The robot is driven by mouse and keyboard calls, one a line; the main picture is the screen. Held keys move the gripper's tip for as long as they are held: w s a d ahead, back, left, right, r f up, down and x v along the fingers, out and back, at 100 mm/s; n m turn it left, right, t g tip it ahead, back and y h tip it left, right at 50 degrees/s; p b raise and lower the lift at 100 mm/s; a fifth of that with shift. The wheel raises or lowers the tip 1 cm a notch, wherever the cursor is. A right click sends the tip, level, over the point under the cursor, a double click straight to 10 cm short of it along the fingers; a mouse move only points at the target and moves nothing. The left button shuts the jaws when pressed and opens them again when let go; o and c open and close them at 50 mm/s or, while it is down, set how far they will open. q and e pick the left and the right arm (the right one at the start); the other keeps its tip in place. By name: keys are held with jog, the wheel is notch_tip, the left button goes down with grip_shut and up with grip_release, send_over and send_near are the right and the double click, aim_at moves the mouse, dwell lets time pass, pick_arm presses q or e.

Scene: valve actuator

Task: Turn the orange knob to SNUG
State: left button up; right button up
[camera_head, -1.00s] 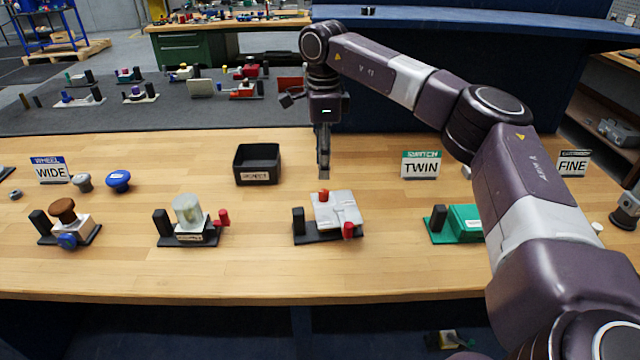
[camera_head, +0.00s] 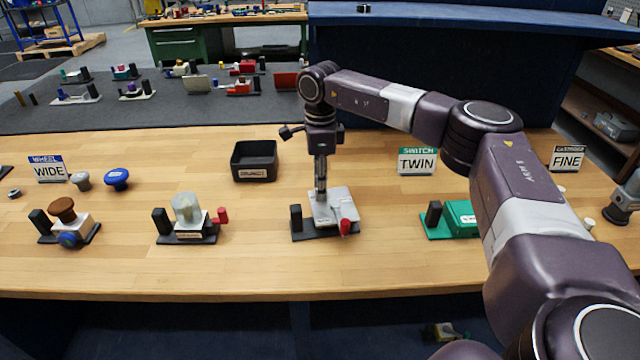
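A white box-shaped device (camera_head: 334,208) stands on a black base (camera_head: 325,235) near the middle of the bench. My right gripper (camera_head: 320,193) points straight down at the left part of its top. The small orange-red knob seen there earlier is now hidden by the gripper. The fingers show edge-on, so I cannot tell whether they are open or closed on the knob. A red knob (camera_head: 345,227) sticks out at the device's front. I cannot read any SNUG mark. My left gripper is out of view.
A black upright block (camera_head: 296,217) stands left of the device. A black bin (camera_head: 255,161) lies behind it to the left. A jar-like unit (camera_head: 187,210) stands left, a green unit (camera_head: 461,218) right. The bench front is clear.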

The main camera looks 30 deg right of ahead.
grip_shut()
jog(key=shift+m, duration=0.3)
jog(key=m+p, duration=0.1)
jog(key=m, duration=0.2)
jog(key=shift+w+r, duration=0.1)
jog(key=m, duration=0.3)
jog(key=shift+p, duration=0.3)
jog(key=m+p, duration=0.1)
jog(key=m, duration=0.4)
jog(key=shift+m, duration=0.3)
jog(key=shift+d+m+p, duration=0.1)
jog(key=shift+m+p, duration=0.3)
jog(key=shift+m, duration=1.9)
